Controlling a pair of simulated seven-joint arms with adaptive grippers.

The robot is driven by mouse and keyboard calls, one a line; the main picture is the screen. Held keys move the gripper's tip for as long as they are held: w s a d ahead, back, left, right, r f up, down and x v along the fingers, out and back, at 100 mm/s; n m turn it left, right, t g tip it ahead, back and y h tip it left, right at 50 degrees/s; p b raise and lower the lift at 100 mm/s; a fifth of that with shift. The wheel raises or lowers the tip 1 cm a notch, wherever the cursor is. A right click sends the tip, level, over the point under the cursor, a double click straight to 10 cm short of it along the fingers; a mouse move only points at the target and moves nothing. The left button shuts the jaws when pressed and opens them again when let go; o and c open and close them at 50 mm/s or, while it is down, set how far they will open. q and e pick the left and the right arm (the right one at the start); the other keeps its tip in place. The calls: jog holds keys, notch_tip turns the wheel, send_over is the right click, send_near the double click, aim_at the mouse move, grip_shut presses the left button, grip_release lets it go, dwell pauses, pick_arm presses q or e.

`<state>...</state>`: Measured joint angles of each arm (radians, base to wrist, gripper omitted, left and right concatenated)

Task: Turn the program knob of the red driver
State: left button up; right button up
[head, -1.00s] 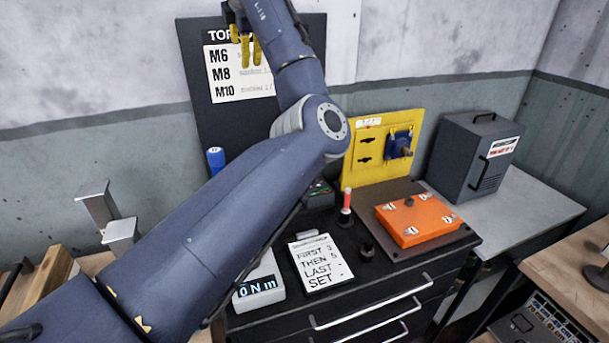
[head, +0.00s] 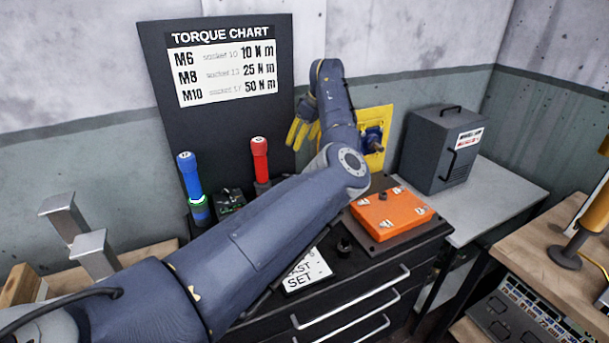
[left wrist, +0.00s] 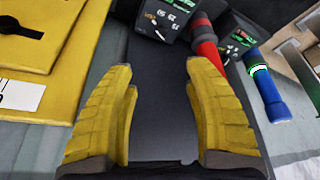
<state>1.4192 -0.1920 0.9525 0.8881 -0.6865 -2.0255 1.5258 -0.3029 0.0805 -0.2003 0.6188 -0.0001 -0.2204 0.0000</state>
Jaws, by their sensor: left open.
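The red driver (head: 260,165) stands upright at the back of the black cabinet, in front of the torque chart. In the left wrist view the red driver (left wrist: 207,42) shows at the upper right, just beyond the right finger, with its lower part by a dark unit. My left gripper (head: 303,132) is up to the right of the red driver, by the yellow board. In the left wrist view my left gripper (left wrist: 162,80) is open, with nothing between its fingers. My right gripper is not in view.
A blue driver (head: 190,180) with a lit green ring stands left of the red one. A small dark unit (head: 231,203) sits between them. The yellow board (head: 384,118) and an orange box (head: 392,213) are to the right. My left arm covers much of the cabinet top.

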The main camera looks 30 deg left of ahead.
aim_at(286, 175)
pick_arm(q)
jog(key=x, duration=1.7)
jog(key=shift+s+d+f, duration=0.1)
jog(key=shift+f, duration=0.3)
grip_shut()
jog(key=shift+r, duration=0.1)
